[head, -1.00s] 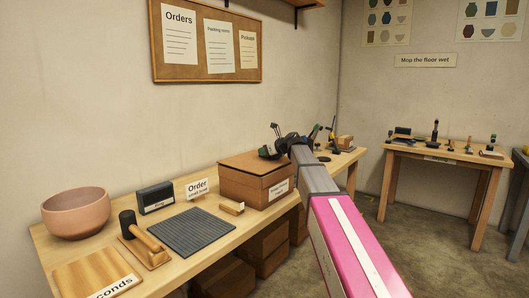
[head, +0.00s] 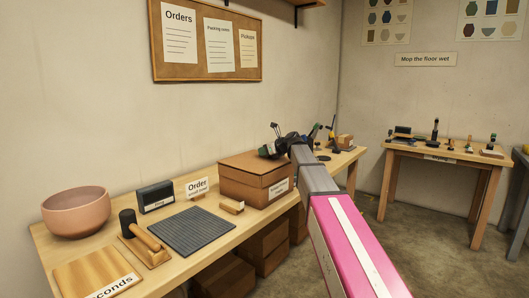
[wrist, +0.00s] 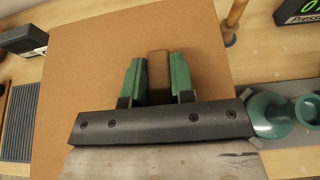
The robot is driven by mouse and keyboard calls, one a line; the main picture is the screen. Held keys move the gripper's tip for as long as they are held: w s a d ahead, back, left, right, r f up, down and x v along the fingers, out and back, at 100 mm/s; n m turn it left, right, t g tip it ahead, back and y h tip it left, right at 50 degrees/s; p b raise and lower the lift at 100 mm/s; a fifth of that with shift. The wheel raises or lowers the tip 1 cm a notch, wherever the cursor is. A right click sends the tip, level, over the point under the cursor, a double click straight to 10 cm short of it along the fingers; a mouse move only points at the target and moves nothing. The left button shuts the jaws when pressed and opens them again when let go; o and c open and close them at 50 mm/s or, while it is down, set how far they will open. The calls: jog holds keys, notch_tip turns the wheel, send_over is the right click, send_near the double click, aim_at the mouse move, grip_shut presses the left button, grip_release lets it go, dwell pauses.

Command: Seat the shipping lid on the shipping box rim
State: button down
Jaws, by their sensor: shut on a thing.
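The shipping lid (head: 250,166) is a flat brown square over the shipping box (head: 240,187), a brown carton with a white label on the back part of the bench. The lid looks level and lined up with the box, with no clear gap at the front; whether it is flush all round is too small to tell. In the wrist view the lid (wrist: 95,65) fills the middle and hides the box. My gripper (wrist: 157,70) has its green fingers shut on the lid's brown block handle (wrist: 158,66). In the head view my gripper (head: 270,151) is above the lid's far side.
A green object (wrist: 270,115) stands right beside the lid in the wrist view.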

aim_at(270, 158)
jog(key=shift+f, duration=0.35)
dwell(1.0)
jog(key=c, duration=1.1)
grip_release()
jog(key=shift+v, duration=1.8)
jog(key=o, duration=0.5)
jog(key=shift+o, duration=0.2)
jog(key=o, duration=0.6)
jog(key=shift+c, duration=0.2)
